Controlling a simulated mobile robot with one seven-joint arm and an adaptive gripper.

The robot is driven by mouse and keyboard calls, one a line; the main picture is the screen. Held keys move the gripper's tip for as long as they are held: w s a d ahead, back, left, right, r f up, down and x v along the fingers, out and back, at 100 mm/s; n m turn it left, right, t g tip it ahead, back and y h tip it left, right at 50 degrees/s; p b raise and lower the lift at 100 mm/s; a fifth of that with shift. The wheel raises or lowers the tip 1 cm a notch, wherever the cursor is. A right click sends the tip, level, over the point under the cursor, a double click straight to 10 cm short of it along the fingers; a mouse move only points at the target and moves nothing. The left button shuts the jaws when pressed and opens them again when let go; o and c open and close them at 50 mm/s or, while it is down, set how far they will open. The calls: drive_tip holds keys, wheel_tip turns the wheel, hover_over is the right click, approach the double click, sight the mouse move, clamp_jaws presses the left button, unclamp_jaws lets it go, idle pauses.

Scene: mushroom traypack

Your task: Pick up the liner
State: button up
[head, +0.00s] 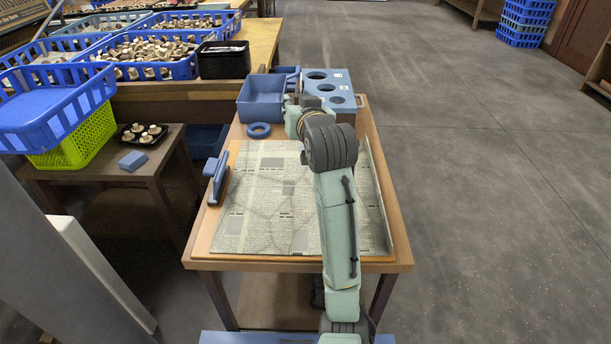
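The liner appears to be the printed newspaper-like sheet (262,205), which lies spread flat over a board on the wooden table, with creases across it. Its right edge seems to rise along the board's side. My arm crosses over the sheet and hides part of its right half. My gripper (308,100) is at the far end of the arm, beyond the sheet, near the blue bin and the holed block. It is small and mostly hidden by my wrist, so its fingers cannot be made out. I see no sheet held there.
A blue handled tool (217,178) lies left of the sheet. Mushroom crates (150,52) stand at the back left. The floor right is clear.

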drive_tip(key=s+d+f+m+g+h, duration=0.1)
drive_tip(key=s+d+f+g+h, duration=0.25)
drive_tip(key=d, duration=0.65)
drive_tip(key=s+d+f+g+h, duration=0.1)
drive_tip(key=s+d+f+g, duration=0.1)
drive_tip(key=s+d+g, duration=0.45)
drive_tip(key=shift+y, duration=0.25)
drive_tip(key=w+d+f, duration=0.2)
drive_tip(key=f, duration=0.1)
drive_tip(key=w+d+f, duration=0.1)
drive_tip(key=shift+f, duration=0.25)
drive_tip(key=shift+p+x, duration=1.05)
drive_tip(key=shift+x, duration=2.1)
drive_tip(key=shift+s, duration=0.2)
drive_tip(key=shift+c, duration=0.2)
clamp_jaws()
